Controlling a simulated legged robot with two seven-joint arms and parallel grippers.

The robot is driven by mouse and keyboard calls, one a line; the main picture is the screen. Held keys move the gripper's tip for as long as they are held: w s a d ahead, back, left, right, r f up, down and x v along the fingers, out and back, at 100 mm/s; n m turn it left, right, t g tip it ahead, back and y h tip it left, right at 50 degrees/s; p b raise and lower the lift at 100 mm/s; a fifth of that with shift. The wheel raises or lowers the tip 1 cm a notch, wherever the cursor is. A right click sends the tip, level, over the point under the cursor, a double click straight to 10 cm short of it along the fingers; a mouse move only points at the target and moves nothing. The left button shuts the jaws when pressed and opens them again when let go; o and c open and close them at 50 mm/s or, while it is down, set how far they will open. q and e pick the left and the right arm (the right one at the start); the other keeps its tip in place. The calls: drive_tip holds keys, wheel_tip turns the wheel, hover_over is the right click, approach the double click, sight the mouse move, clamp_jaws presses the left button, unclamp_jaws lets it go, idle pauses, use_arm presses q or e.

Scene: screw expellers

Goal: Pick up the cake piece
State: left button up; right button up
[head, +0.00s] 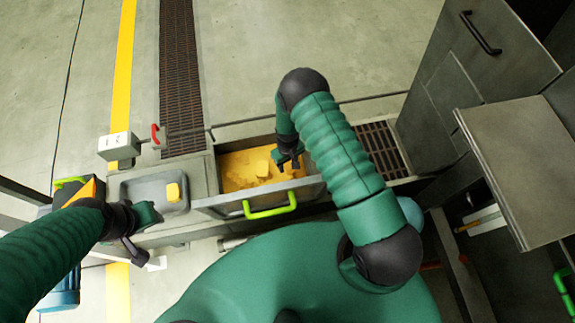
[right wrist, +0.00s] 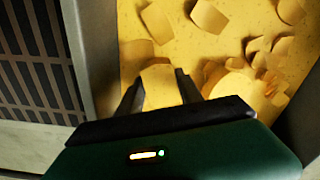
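Yellow cake pieces lie in an open drawer (head: 205,204) with a green handle in the head view. My right gripper (head: 288,163) points down into this drawer. In the right wrist view its fingers (right wrist: 160,77) are apart, with one cake piece (right wrist: 160,88) between them. I cannot tell whether the fingers touch that piece. Several other pieces (right wrist: 159,22) lie around it on the yellow bed. My left gripper (head: 134,232) hangs left of the drawer, near a grey tray (head: 140,191); its fingers are too small to judge.
A small yellow block (head: 173,192) sits on the grey tray. A white box with a red lever (head: 155,134) stands behind the tray. A grey cabinet (head: 470,60) and a flat panel (head: 520,150) stand at the right. The drawer wall (right wrist: 90,50) is close to the right gripper's left side.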

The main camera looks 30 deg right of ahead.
clamp_jaws()
drive_tip(key=shift+r, duration=0.1)
